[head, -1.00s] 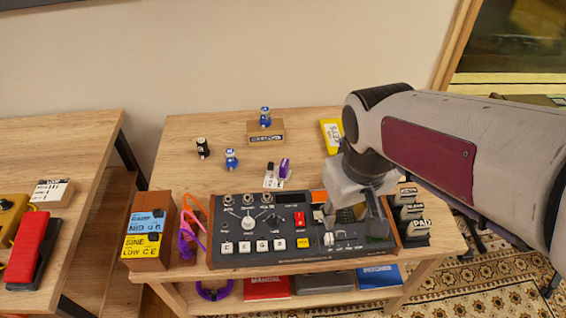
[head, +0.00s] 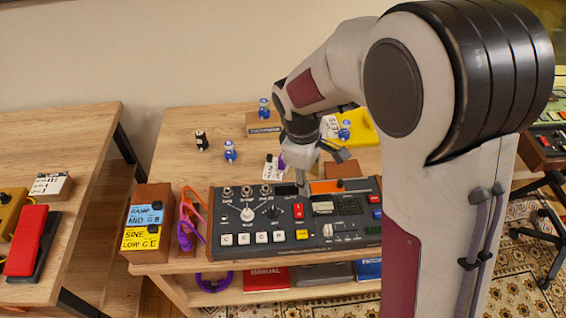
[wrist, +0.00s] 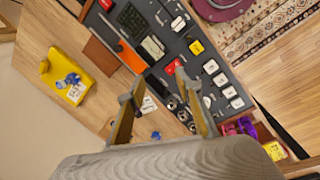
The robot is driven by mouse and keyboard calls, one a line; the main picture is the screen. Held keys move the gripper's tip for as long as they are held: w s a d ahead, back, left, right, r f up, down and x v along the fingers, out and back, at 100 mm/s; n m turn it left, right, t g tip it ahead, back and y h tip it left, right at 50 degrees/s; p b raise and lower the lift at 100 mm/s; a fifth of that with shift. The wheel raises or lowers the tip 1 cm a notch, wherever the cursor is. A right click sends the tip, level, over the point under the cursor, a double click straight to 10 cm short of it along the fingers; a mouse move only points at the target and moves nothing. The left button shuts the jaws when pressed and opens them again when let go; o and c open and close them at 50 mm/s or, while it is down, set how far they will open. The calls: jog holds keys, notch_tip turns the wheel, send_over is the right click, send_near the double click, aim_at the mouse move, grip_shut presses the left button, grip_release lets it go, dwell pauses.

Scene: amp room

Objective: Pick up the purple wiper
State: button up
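My gripper (head: 322,172) is open and empty above the back edge of the dark control panel, to the right of the purple piece. In the wrist view my gripper's two fingers (wrist: 153,88) are spread apart. The white card (wrist: 149,105) shows between them there, but I cannot make out the purple piece.
The control panel (head: 265,258) fills the table's front. Purple and orange loops (head: 187,235) hang left of the panel by a labelled wooden box (head: 153,193).

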jog(key=w+a+f+n+t, duration=0.1)
jog(key=w+a+f+n, duration=0.3)
jog(key=w+f+n, duration=0.65)
notch_tip(320, 180, up, 2)
jog(key=n+t, duration=0.2)
jog(key=n, duration=0.7)
send_over(280, 159)
jog(key=shift+s+a+r, duration=0.15)
jog(key=shift+s, duration=0.2)
jog(key=shift+x, duration=1.35)
jog(key=shift+s+x, duration=0.1)
jog(key=shift+x, duration=0.75)
jog(key=shift+s+x, duration=0.15)
jog(key=shift+x, duration=0.7)
jog(key=shift+d+x, duration=0.2)
jog(key=shift+x, duration=0.7)
